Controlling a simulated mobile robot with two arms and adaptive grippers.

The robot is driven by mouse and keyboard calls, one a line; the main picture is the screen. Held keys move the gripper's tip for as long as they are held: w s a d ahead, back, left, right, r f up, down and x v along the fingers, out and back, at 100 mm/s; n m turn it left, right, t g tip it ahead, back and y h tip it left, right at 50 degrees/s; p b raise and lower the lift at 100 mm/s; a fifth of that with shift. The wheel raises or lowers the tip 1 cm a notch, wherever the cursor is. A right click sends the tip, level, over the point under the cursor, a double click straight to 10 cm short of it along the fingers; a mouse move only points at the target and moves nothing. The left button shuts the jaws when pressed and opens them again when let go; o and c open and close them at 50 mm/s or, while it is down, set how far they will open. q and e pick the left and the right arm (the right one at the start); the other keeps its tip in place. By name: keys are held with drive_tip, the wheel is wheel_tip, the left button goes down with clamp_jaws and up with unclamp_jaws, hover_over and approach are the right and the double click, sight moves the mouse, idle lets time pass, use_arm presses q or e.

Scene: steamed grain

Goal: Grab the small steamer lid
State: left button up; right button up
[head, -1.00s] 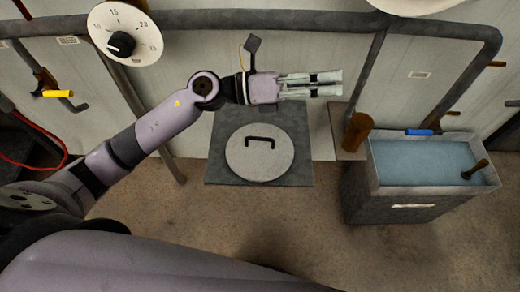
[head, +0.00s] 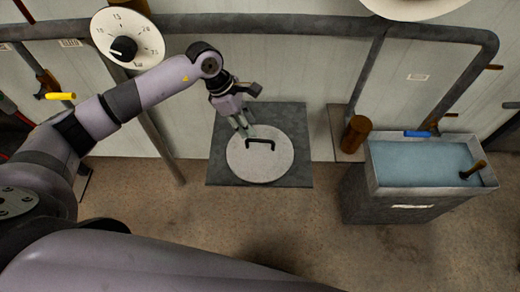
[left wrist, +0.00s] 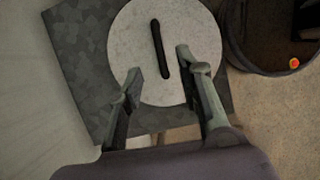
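The small steamer lid (head: 262,165) is a round pale disc with a black bar handle (head: 260,142). It lies on a dark square plate (head: 300,125) in the head view. My left gripper (head: 244,132) points down over the lid's upper left edge, near the handle. In the left wrist view the lid (left wrist: 190,30) is ahead, and its handle (left wrist: 160,48) runs beyond and between the fingertips. The left gripper (left wrist: 159,62) is open with nothing between its fingers. How far the fingertips are above the lid is hard to tell. My right gripper is not in view.
A water-filled metal tank (head: 400,205) with a blue handle (head: 417,134) stands at the right. A brown cylinder (head: 355,134) stands beside it. A large pipe (head: 270,22) runs along the wall. A dial (head: 128,36) is at upper left. The floor in front is clear.

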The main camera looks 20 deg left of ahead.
sight(259, 140)
use_arm(q)
drive_tip(key=x, duration=0.3)
drive_tip(key=shift+d+f, duration=0.15)
drive_tip(key=shift+d+f+p, duration=0.25)
drive_tip(key=shift+f+p, duration=0.15)
drive_tip(key=shift+f, duration=0.15)
drive_tip(key=x, duration=0.4)
drive_tip(key=shift+w+f+p, duration=0.1)
drive_tip(key=shift+w+p, duration=0.05)
drive_tip(key=shift+p, duration=0.25)
drive_tip(key=shift+c, duration=0.3)
clamp_jaws()
